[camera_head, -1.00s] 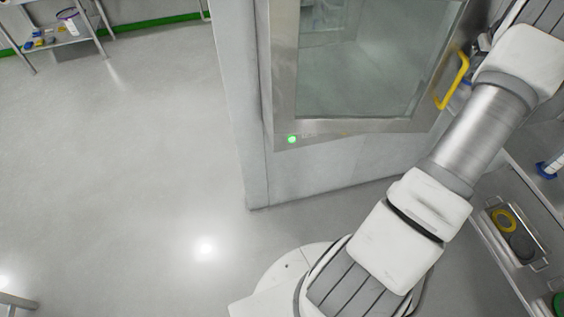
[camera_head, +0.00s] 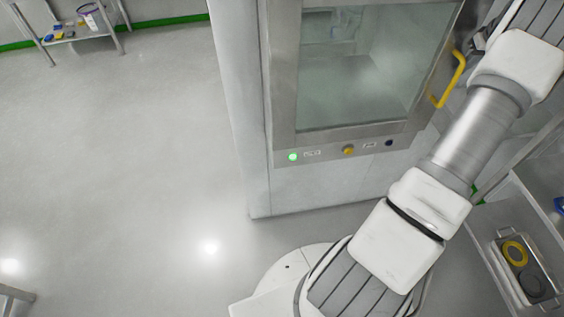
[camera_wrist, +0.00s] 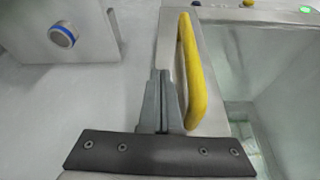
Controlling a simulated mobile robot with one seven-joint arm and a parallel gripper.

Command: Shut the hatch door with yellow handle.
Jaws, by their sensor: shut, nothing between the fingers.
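The hatch door (camera_head: 362,70) is a metal frame around a large glass pane, in the upper middle of the head view. Its bottom edge now lies along the top of the control strip, and it looks flush or nearly so; a small gap cannot be ruled out. The yellow handle (camera_head: 458,75) is on its right side. In the wrist view the yellow handle (camera_wrist: 191,75) stands just right of my gripper (camera_wrist: 160,80). My gripper's fingers are shut together and empty, beside the handle and over the door frame. Whether they touch the door is unclear.
The strip below the door carries a green light (camera_head: 293,157), a yellow knob (camera_head: 348,150) and a dark button (camera_head: 389,143). A shelf with a metal tray (camera_head: 524,268) is at lower right. Open floor (camera_head: 120,170) lies to the left.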

